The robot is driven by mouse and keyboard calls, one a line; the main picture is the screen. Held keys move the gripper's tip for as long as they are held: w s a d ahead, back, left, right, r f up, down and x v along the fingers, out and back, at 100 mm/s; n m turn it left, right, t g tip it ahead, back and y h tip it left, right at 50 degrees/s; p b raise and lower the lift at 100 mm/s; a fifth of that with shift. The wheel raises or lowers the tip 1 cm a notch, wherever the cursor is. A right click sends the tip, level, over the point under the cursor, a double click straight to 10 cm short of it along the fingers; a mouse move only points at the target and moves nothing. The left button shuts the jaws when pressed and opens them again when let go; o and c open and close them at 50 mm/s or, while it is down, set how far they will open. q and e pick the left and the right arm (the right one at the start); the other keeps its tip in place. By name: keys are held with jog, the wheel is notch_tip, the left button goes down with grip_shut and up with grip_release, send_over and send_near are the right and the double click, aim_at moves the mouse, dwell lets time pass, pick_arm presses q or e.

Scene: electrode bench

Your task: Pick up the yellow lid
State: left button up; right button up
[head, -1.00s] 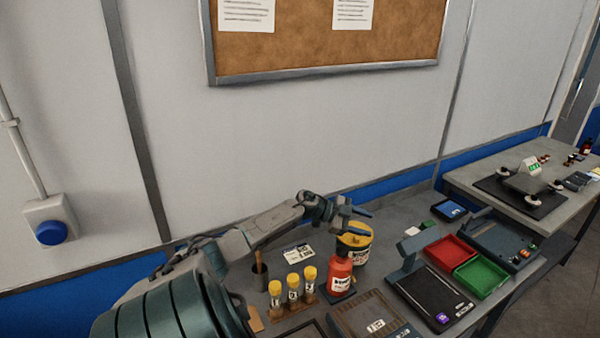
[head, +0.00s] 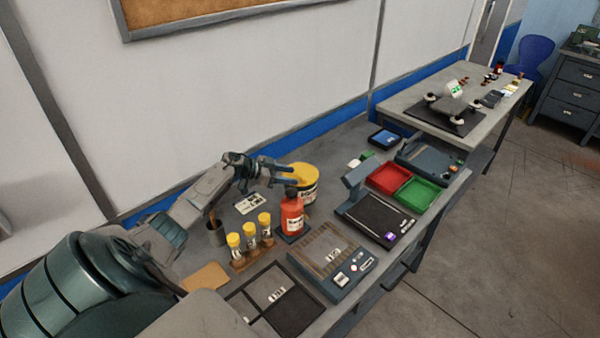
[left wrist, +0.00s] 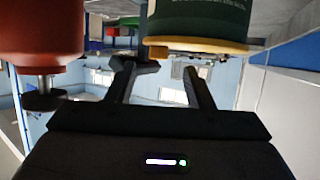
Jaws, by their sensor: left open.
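The yellow lid (head: 304,171) sits on a dark jar with a pale label (head: 309,191) at the back of the bench, behind the red bottle (head: 292,216). My left gripper (head: 287,174) is open and empty, just left of the lid in the head view, its fingers pointing toward it. The left wrist view looks upside down. There the lid (left wrist: 197,46) shows as a yellow rim on the jar, close to the fingertips (left wrist: 165,70) and not between them. Whether a finger touches it I cannot tell. My right gripper is not in view.
The red bottle stands close beside the jar and also shows in the left wrist view (left wrist: 40,35). Several yellow-capped vials (head: 250,239) stand in front, left of the bottle. Red (head: 388,178) and green (head: 419,191) trays lie to the right.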

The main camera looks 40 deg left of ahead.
aim_at(304, 177)
pick_arm(q)
jog(key=x, duration=0.3)
jog(key=shift+w+d+f+p, duration=0.1)
jog(key=shift+w+d+p, duration=0.15)
jog(key=shift+d+p, duration=0.05)
jog(key=shift+s+a, duration=0.1)
jog(key=shift+s, duration=0.05)
jog(key=c, duration=0.6)
grip_shut()
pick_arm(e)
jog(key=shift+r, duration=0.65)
